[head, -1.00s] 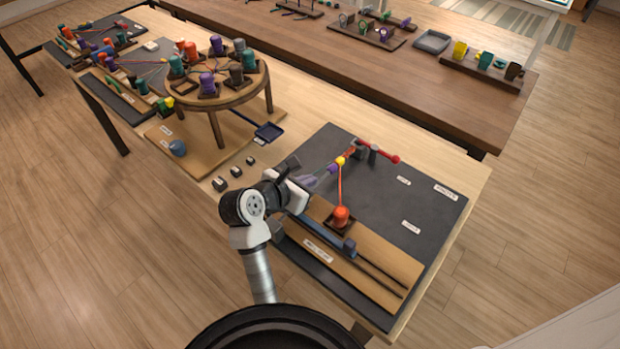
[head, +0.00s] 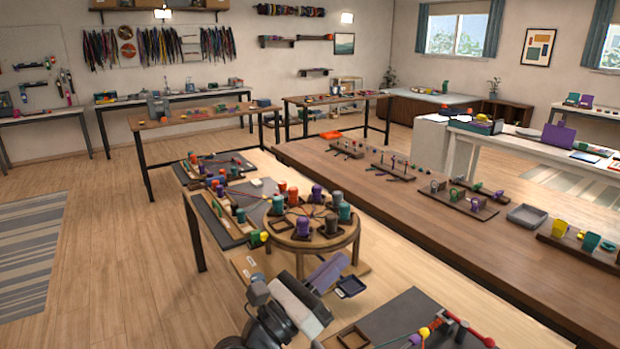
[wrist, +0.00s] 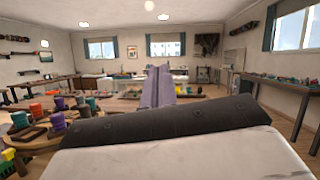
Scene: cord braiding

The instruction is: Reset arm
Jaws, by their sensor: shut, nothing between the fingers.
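My gripper (head: 343,260) has pale purple fingers held together with nothing between them. In the head view it is raised over the near table, with its fingertips beside and above the small dark blue tray (head: 351,287). In the wrist view the fingers (wrist: 158,84) point level into the room, clear of any object. My arm comes up from the bottom of the head view.
The round wooden stand (head: 312,232) with several coloured bobbins is close behind my gripper. The dark mat (head: 395,318) with a red-handled tool (head: 468,328) lies at lower right, partly cut off. A long brown table (head: 420,215) stands beyond.

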